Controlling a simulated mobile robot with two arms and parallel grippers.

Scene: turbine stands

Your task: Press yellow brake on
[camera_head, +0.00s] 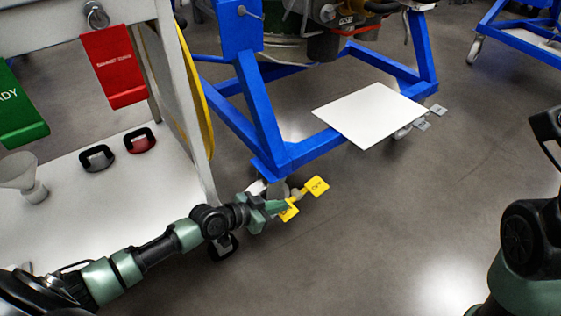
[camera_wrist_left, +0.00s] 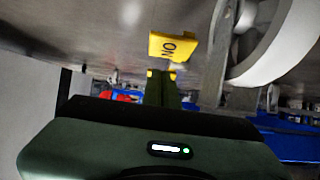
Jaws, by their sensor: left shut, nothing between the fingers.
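The yellow brake shows in the camera_head view as two yellow tabs with dark lettering, one farther right (camera_head: 316,187) and one nearer (camera_head: 289,210), at the caster under the blue stand's near corner. In the left wrist view a yellow tab (camera_wrist_left: 172,47) reads "ON", just beyond my fingertips. My left gripper (camera_head: 279,207) is shut and empty, with its tips right at the nearer tab; in the left wrist view its fingers (camera_wrist_left: 161,76) point at the ON tab. I cannot tell whether they touch. My right gripper is out of view; only part of that arm shows at the right.
The blue stand (camera_head: 262,115) carries a white sheet (camera_head: 369,115); grey tabs (camera_head: 423,125) show at its far caster. A white cart (camera_head: 95,205) with red (camera_head: 117,66) and green tags stands at left, close to my left arm. The caster wheel (camera_wrist_left: 275,45) is right of my fingers.

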